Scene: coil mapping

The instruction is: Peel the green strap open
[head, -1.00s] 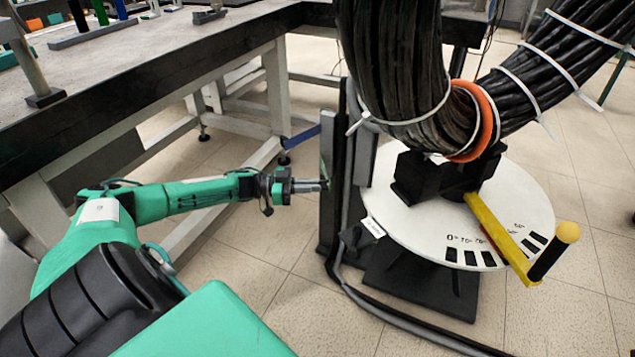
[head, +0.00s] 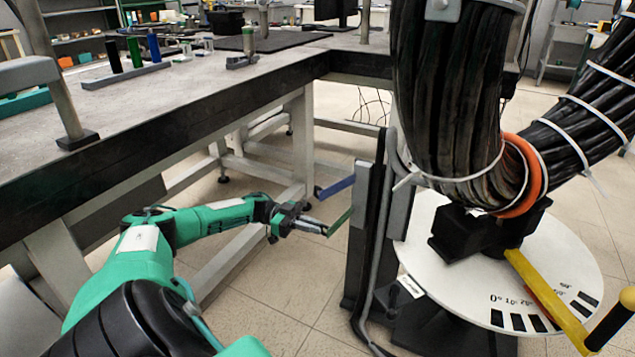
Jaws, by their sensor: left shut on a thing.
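My left gripper (head: 320,229) reaches in from the left and is shut on the free end of the green strap (head: 341,220). The strap runs slanting up to the right from the fingertips towards the dark upright post (head: 366,235). Its far end meets the left side of the post; how it is fixed there is too small to tell. A blue strap (head: 335,187) sticks out to the left from the same post, a little higher. My right gripper is not in view.
A thick black cable bundle (head: 445,100) with an orange ring (head: 536,175) hangs over a white round dial plate (head: 445,265) with a yellow handle (head: 545,300). A long table (head: 190,105) stands at left. Floor below the gripper is clear.

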